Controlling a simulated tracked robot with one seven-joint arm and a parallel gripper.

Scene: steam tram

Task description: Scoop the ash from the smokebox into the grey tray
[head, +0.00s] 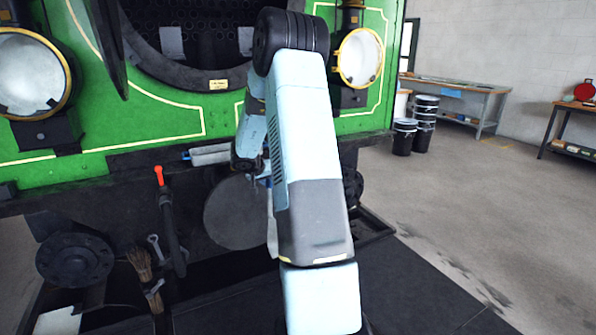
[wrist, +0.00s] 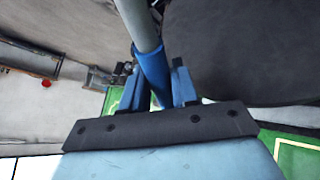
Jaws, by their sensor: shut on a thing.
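The smokebox (head: 200,58) is a dark round opening in the green front of the tram, with a perforated plate at its back. Its lower edge is in view, but I cannot make out ash. In the wrist view my gripper (wrist: 157,92) is shut on the blue grip (wrist: 152,72) of a tool with a grey shaft (wrist: 137,22). The tool's far end is out of that view. In the head view my arm largely hides the gripper, low in front of the tram. A pale grey piece with a blue tip (head: 210,154) shows beside it. I cannot identify the grey tray.
Lamps (head: 358,57) flank the opening, and the dark open door edge (head: 104,45) is at left. A grey disc (head: 232,213) shows below the beam.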

